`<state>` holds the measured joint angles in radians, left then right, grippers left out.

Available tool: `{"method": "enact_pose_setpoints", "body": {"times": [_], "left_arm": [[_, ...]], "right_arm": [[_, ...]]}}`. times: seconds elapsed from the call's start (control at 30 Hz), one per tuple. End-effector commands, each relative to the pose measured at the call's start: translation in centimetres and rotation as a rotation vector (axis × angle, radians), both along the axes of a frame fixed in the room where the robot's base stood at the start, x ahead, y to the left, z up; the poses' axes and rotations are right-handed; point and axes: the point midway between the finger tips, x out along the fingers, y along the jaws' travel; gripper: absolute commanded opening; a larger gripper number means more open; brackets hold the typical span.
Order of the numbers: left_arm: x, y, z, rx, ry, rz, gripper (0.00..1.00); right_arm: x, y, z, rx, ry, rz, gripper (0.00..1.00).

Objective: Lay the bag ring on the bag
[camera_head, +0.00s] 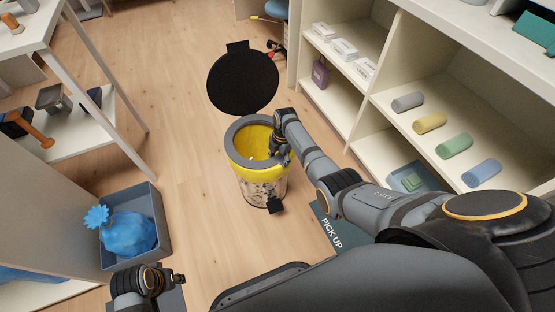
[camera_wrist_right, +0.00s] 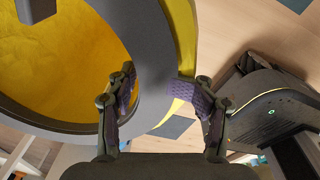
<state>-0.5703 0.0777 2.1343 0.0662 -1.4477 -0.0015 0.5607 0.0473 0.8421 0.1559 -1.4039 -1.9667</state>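The bag ring (camera_head: 235,134) is a grey band at the mouth of the bin (camera_head: 265,190), over the yellow bag (camera_head: 241,162). My right gripper (camera_head: 280,150) is at the ring's right side. In the right wrist view, the ring (camera_wrist_right: 151,60) passes between the fingertips of this gripper (camera_wrist_right: 152,84), one inside it and one outside, and they appear to press on its edges. Yellow bag (camera_wrist_right: 60,75) shows inside the ring and as a strip outside it. Whether the ring touches the bag all round is unclear. My left gripper (camera_head: 181,277) is low on the left, its finger gap unclear.
A black round lid (camera_head: 243,82) stands raised behind the bin. A grey crate (camera_head: 160,215) with a blue tied bag (camera_head: 128,234) is at left. Shelves (camera_head: 400,140) with rolls and boxes stand at right. Wooden floor (camera_head: 190,120) is clear left of the bin.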

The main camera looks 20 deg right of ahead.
Motion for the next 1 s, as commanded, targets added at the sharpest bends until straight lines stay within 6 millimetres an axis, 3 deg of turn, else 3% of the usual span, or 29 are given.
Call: {"method": "enact_pose_setpoints", "body": {"times": [0.17,0.6,0.77,1.0], "left_arm": [[0.0,0.0,0.1,0.0,0.0,0.0,0.32],[0.0,0.0,0.1,0.0,0.0,0.0,0.32],[0.0,0.0,0.1,0.0,0.0,0.0,0.32],[0.0,0.0,0.1,0.0,0.0,0.0,0.32]], "right_arm": [[0.1,-0.3,1.2,-0.004,-0.004,-0.001,0.49],[0.1,-1.2,10.6,-0.001,-0.003,0.001,0.49],[0.0,-1.3,11.8,0.0,-0.001,0.001,0.49],[0.0,-1.3,11.9,0.0,0.0,0.001,0.49]]}}
